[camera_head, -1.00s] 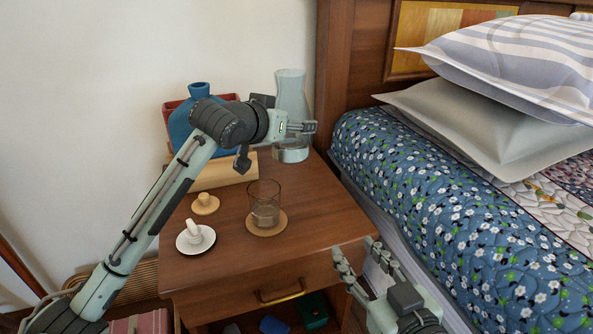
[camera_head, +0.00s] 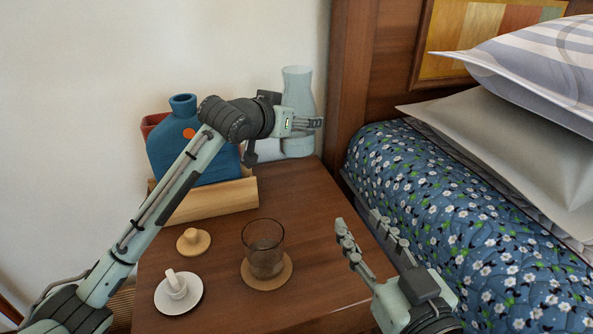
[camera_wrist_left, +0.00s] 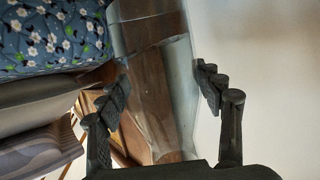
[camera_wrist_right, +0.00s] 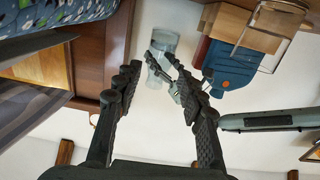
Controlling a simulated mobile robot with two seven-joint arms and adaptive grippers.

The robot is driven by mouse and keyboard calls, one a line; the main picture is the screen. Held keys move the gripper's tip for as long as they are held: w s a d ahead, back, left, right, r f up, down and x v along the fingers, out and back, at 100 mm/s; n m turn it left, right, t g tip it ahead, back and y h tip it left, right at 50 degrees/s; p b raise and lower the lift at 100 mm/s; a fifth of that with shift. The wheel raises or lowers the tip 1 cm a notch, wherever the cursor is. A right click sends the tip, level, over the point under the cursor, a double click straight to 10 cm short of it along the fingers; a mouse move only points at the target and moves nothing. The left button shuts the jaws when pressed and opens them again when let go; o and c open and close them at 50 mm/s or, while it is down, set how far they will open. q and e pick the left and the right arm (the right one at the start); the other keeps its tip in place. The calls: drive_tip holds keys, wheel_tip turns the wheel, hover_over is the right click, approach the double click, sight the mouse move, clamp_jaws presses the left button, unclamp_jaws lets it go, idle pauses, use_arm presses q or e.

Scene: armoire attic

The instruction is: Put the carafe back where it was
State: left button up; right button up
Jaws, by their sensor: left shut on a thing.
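The carafe (camera_head: 297,88) is clear glass, narrow at the neck, and upright at the back right corner of the wooden nightstand (camera_head: 320,200). My left gripper (camera_head: 310,123) is shut on its body from the left. In the left wrist view the clear carafe (camera_wrist_left: 160,105) spans the space between the fingers. I cannot tell whether its base touches the top. It also shows in the right wrist view (camera_wrist_right: 163,45). My right gripper (camera_head: 360,224) is open and empty, in front of the nightstand's right side.
A blue bottle (camera_head: 185,150) stands in a wooden holder (camera_head: 215,203) behind my left arm. The bed (camera_head: 440,200) borders the right.

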sight(291, 157)
use_arm(q)
wheel_tip(291, 157, down, 6)
drive_tip(key=shift+s+r+b, duration=0.15)
drive_tip(key=shift+b, duration=0.4)
wheel_tip(291, 157, down, 3)
drive_tip(key=shift+f+b, duration=0.1)
drive_tip(key=shift+b, duration=0.3)
drive_tip(key=shift+f, duration=0.2)
use_arm(e)
wheel_tip(291, 157, up, 9)
drive_tip(key=s+a+t+y, duration=0.2)
drive_tip(key=t, duration=0.2)
drive_tip(key=shift+s+f+y, duration=0.2)
drive_tip(key=shift+y, duration=0.1)
use_arm(q)
drive_tip(key=shift+f, duration=0.1)
use_arm(e)
drive_tip(key=shift+a, duration=0.1)
use_arm(q)
drive_tip(key=o, duration=1.6)
drive_tip(key=shift+f, duration=0.2)
drive_tip(key=shift+c, duration=0.2)
use_arm(e)
drive_tip(key=shift+f, duration=0.1)
